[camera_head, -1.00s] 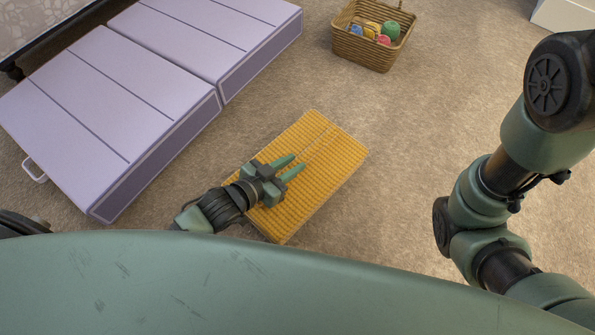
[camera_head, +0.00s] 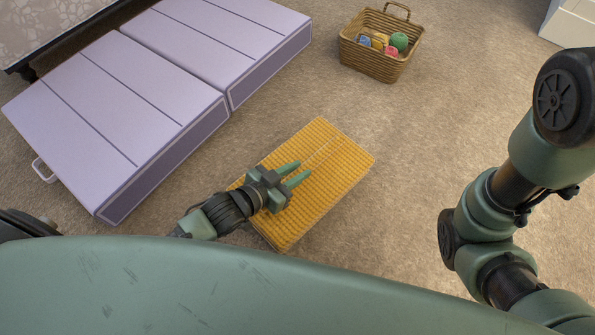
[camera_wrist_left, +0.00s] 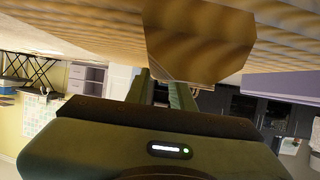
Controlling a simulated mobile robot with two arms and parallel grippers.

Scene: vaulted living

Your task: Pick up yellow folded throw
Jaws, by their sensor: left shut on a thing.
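The yellow folded throw (camera_head: 338,164) is a flat, ribbed rectangle below the middle of the head view. My left gripper (camera_head: 305,169) comes in from the lower left, with its two green fingers over the throw's top. It is shut on the throw; the exact grip is hard to make out. In the left wrist view, ribbed yellow-tan fabric (camera_wrist_left: 200,42) bulges down at the green fingers. Whether the throw is clear of the carpet cannot be told. My right arm shows at the right, but its gripper is out of view.
A lilac panelled box (camera_head: 120,115) lies to the left of the throw. A wicker basket (camera_head: 372,64) with several coloured balls stands behind it. A white object (camera_head: 570,22) is at the top right. Carpet between the throw and basket is clear.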

